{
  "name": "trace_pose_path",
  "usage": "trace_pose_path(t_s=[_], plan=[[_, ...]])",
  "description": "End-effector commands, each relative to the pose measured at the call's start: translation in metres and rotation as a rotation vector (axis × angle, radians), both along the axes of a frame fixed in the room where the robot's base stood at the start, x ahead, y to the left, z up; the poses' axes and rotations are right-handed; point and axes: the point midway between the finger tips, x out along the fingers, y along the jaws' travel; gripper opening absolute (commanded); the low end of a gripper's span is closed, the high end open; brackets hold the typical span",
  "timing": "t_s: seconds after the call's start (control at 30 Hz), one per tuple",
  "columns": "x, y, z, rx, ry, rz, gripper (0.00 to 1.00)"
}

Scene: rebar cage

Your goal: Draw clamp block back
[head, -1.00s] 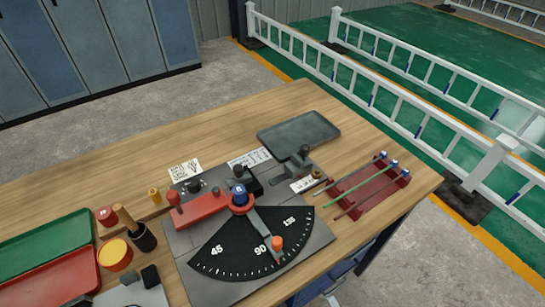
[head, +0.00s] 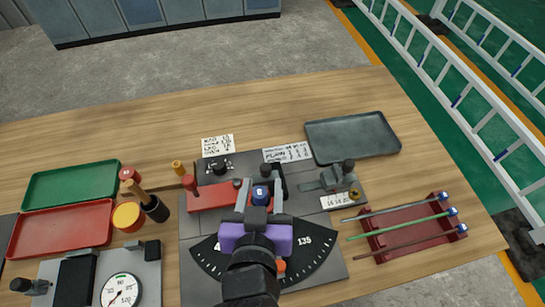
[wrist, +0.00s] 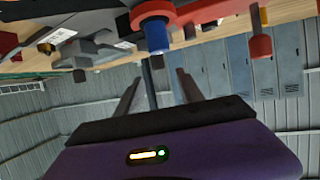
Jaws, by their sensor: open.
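The bending fixture stands on a grey base plate (head: 205,295) with a black angle scale (head: 318,241). A blue-capped post (head: 261,193) rises at its pivot; in the wrist view the cap (wrist: 157,38) hangs upside down with a red ring. A grey block with a black knob (head: 334,178) sits right of the post, and a dark block (head: 277,180) sits just behind it. I cannot tell for certain which is the clamp block. My gripper (head: 259,192) is open and empty, its fingers appearing on either side of the blue cap. My gripper hides the bending lever's middle.
A red bar with a knob (head: 208,196) lies left of the post. A maroon rack (head: 410,231) with several rods stands at right, a dark tray (head: 352,137) behind. Red (head: 62,230) and green (head: 70,185) trays and a dial gauge (head: 122,291) are at left. The back-left wood is clear.

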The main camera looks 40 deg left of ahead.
Motion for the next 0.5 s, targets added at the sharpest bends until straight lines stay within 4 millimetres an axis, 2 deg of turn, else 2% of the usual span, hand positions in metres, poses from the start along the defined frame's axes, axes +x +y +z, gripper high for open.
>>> trace_pose_path(t_s=[0.17, 0.5], plan=[[0.008, 0.003, -0.006, 0.006, 0.021, -0.017, 0.45], [0.046, 0.030, -0.025, 0.006, 0.022, -0.014, 0.45]])
